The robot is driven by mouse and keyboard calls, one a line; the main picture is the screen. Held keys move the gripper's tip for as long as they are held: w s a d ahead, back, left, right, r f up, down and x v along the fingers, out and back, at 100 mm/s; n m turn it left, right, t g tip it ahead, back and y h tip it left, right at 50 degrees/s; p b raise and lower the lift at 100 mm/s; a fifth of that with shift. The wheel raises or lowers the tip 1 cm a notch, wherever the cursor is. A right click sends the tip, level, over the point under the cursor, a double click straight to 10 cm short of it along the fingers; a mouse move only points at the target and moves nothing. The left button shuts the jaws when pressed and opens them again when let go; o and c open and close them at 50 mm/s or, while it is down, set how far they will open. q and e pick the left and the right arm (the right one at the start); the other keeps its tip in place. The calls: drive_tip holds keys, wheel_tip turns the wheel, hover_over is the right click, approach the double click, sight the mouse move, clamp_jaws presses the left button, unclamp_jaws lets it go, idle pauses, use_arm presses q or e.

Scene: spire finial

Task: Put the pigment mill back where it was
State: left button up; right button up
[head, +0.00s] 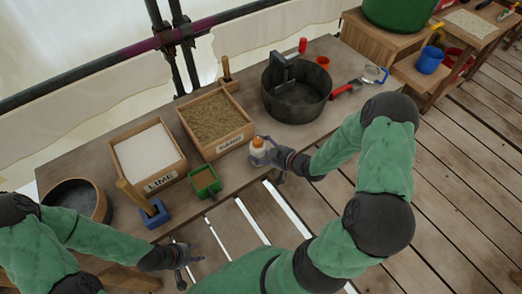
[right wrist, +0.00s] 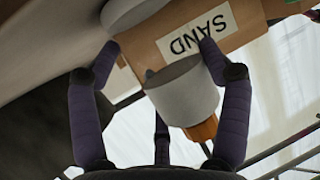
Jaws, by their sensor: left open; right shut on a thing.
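The pigment mill appears to be the small whitish body with an orange top (head: 258,147) at the table's front edge, just in front of the SAND box. My right gripper (head: 276,157) is shut on it from the right. In the right wrist view its pale grey cylinder (right wrist: 184,92) and orange part show between the purple fingers of my right gripper (right wrist: 160,75). I cannot tell whether it touches the table. My left gripper (head: 184,270) is open and empty, low at the left, in front of the table edge.
The SAND box (head: 247,133) and LIME box (head: 179,174) stand on the table (head: 100,158). A green box (head: 205,193), a blue block with a wooden handle (head: 155,219) and a dark round tub (head: 300,107) are nearby. A red-handled tool (head: 344,90) lies right of the tub.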

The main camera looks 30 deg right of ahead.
drive_tip(key=shift+f, duration=0.1)
drive_tip(key=o, duration=1.2)
drive_tip(key=shift+s+d+r, duration=0.15)
drive_tip(key=shift+s+r, duration=0.05)
drive_tip(key=shift+r, duration=0.1)
drive_tip(key=p+v, duration=0.3)
drive_tip(key=v, duration=0.8)
drive_tip(key=shift+s+p, duration=0.25)
drive_tip(key=shift+p, duration=0.15)
